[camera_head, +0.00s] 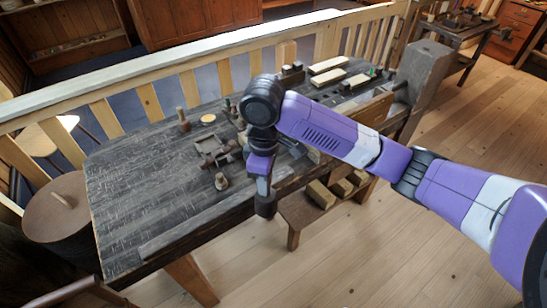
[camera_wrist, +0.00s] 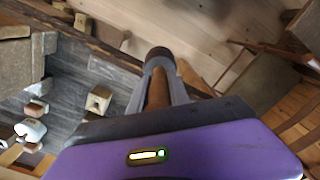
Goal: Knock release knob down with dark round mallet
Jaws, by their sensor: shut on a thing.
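My gripper (camera_head: 264,186) points down beside the front edge of the workbench. It is shut on the brown handle of the dark round mallet (camera_head: 266,206), whose dark head hangs just below the fingertips. In the wrist view the handle lies between the two grey fingers of my gripper (camera_wrist: 160,75), with the dark mallet head (camera_wrist: 160,54) beyond them. A small turned wooden knob (camera_head: 221,182) stands on the bench left of the mallet, apart from it. A squarish wooden piece with a hole (camera_wrist: 98,99) shows left of the fingers. I cannot tell which piece is the release knob.
The dark workbench (camera_head: 135,195) is clear at its left. A dark wooden fixture (camera_head: 213,150) stands near the knob, and a wooden peg (camera_head: 184,121) farther back. A pale railing (camera_head: 205,62) runs behind. A round brown lidded tub (camera_head: 60,215) stands left of the bench.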

